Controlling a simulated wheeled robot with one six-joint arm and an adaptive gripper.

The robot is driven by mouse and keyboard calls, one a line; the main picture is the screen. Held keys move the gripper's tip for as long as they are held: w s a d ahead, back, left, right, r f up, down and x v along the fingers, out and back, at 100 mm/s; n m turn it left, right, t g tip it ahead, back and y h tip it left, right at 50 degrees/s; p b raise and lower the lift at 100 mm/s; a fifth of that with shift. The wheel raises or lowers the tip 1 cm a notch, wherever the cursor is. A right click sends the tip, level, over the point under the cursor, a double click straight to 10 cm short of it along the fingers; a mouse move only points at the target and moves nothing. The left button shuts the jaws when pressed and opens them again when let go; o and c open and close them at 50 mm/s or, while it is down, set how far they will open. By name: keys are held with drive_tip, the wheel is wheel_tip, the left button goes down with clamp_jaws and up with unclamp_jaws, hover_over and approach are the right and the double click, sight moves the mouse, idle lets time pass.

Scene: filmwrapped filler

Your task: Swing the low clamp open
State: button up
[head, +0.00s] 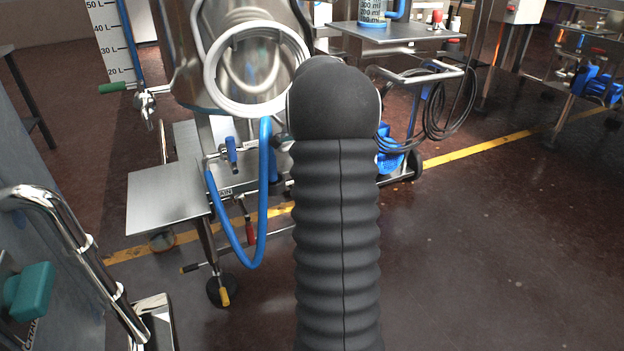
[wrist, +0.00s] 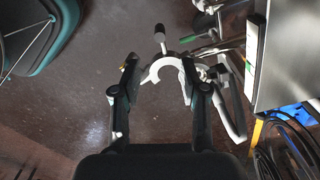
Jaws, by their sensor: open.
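In the wrist view, a pale metal C-shaped clamp (wrist: 166,66) lies in front of my gripper. A dark-tipped screw handle (wrist: 158,36) points away at its far side. My gripper (wrist: 160,70) is open, with one finger on each side of the curved part. I cannot tell whether either finger touches it. In the head view, my black ribbed arm hides the gripper, and I cannot make out this clamp for certain.
A steel vessel (head: 190,75) with a coiled white hose (head: 217,75) stands behind a flat metal shelf (head: 165,200). A blue hose (head: 263,190) hangs low beside a red handle (head: 249,230). A chrome rail (head: 75,235) stands at left.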

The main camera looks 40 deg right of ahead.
drive_tip(key=shift+c, duration=0.2)
drive_tip(key=shift+s+d, duration=0.1)
drive_tip(key=c, duration=0.4)
drive_tip(key=s+d+b, duration=0.1)
drive_tip(key=s+d, duration=0.1)
drive_tip(key=shift+s+d+m, duration=0.3)
drive_tip(key=shift+d+m, duration=0.1)
clamp_jaws()
drive_tip(key=s+f+m+t+y+b, duration=0.1)
drive_tip(key=s+f+m+t+b, duration=0.15)
drive_tip(key=s+m, duration=0.2)
drive_tip(key=s+f+m+t+y+b, duration=0.1)
drive_tip(key=s+m+t+b, duration=0.1)
drive_tip(key=s+m+t, duration=0.3)
drive_tip(key=w+a+f+n+t+b, duration=0.1)
drive_tip(key=w+a+f+b, duration=0.1)
drive_tip(key=w+f, duration=0.5)
drive_tip(key=shift+w+a+h, duration=0.3)
drive_tip(key=shift+w, duration=0.6)
